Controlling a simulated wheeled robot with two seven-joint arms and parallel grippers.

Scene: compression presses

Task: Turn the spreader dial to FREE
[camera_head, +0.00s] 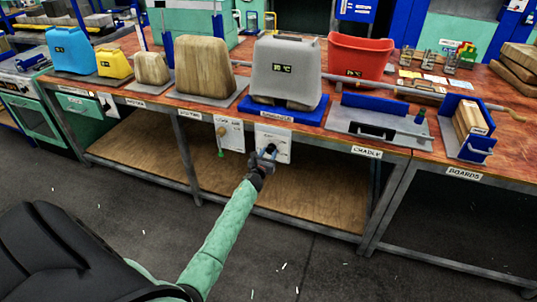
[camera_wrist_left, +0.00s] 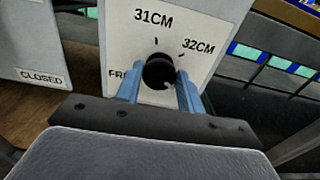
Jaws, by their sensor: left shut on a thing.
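The spreader dial is a round black knob (camera_wrist_left: 158,70) on a white panel (camera_wrist_left: 190,20) marked 31CM, 32CM and, at the left, a label starting "FR" that my finger partly hides. My left gripper (camera_wrist_left: 159,88) has its two blue fingers on either side of the knob and is shut on it. A small pale mark shows at the knob's lower right; I cannot tell for sure which label the knob points to. In the head view my left gripper (camera_head: 266,157) reaches the white panel (camera_head: 273,138) under the bench edge. My right gripper is not in view.
A second white panel (camera_head: 230,133) with a green-handled lever hangs to the left; a CLOSED label (camera_wrist_left: 41,78) shows beside the dial in the wrist view. A lower wooden shelf (camera_head: 320,205) lies below.

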